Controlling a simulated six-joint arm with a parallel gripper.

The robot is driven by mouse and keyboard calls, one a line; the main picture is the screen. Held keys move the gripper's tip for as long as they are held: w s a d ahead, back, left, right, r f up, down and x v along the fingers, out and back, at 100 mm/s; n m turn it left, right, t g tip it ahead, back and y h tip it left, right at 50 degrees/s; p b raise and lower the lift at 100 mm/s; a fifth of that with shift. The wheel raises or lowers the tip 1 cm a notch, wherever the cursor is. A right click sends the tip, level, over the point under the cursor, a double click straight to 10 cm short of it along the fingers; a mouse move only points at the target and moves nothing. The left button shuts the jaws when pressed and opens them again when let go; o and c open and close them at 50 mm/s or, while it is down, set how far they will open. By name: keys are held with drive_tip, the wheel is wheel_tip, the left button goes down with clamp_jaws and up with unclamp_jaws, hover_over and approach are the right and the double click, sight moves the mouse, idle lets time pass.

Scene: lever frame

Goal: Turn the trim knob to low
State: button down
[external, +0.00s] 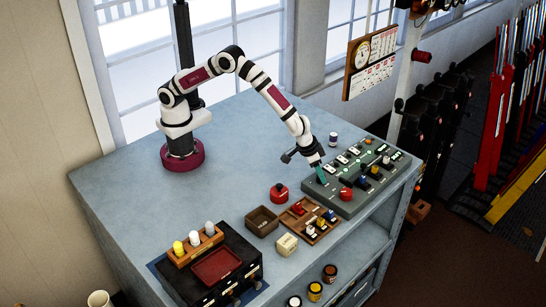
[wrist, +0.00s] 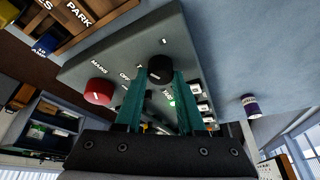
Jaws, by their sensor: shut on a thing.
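The black knob (wrist: 160,68), which I take to be the trim knob, sits on the grey panel (wrist: 105,63) in the wrist view. It bears a short white mark; its own label cannot be read. My gripper (wrist: 161,78) has its two teal fingers on either side of the knob and is shut on it. In the external view my gripper (external: 322,176) reaches down at the near left end of the panel (external: 345,208), and the knob is hidden there. A red knob (wrist: 98,91) labelled MAINS is beside it, apart from my fingers.
The red knob (external: 346,193) and several switches and levers (external: 375,168) stand close by on the panel. A wooden tray (external: 292,228) of small parts, a red round object (external: 279,192) and a brown box (external: 262,220) lie left. A small can (external: 333,138) stands behind.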

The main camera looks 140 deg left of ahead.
drive_tip(key=shift+f, duration=0.1)
drive_tip(key=c, duration=0.5)
unclamp_jaws()
drive_tip(key=v, duration=1.6)
drive_tip(key=shift+a, duration=0.1)
